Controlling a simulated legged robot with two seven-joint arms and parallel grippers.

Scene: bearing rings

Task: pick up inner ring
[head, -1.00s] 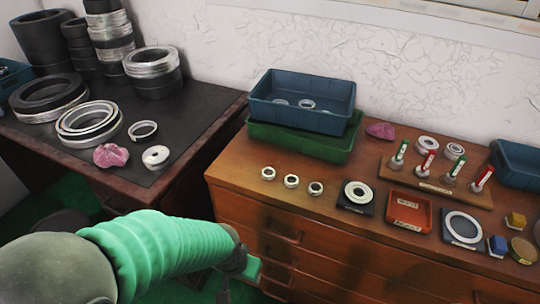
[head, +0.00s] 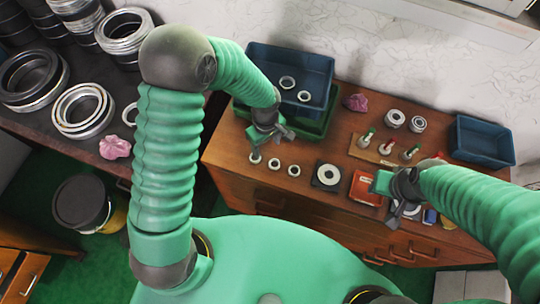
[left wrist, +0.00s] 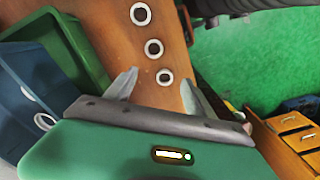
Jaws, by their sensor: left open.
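Three small silver rings, the likely inner rings, stand in a row on the wooden bench: left ring (head: 255,158), middle ring (head: 274,164) and right ring (head: 294,170). My left gripper (head: 268,138) is open and empty above the row's left end. In the left wrist view its two fingers (left wrist: 160,92) are spread, with the nearest ring (left wrist: 164,76) between and just beyond the tips. The other two rings (left wrist: 153,48) lie farther up. No ring is gripped. My right gripper (head: 398,198) hangs over the bench's right part; its jaw opening is unclear.
A blue bin (head: 318,62) holding rings sits on a green bin (head: 316,128) behind the row. A black plate with a white ring (head: 327,176), a red tray (head: 365,188) and a stand with stamp-like tools (head: 378,150) are to the right. Large rings (head: 83,110) lie on the left table.

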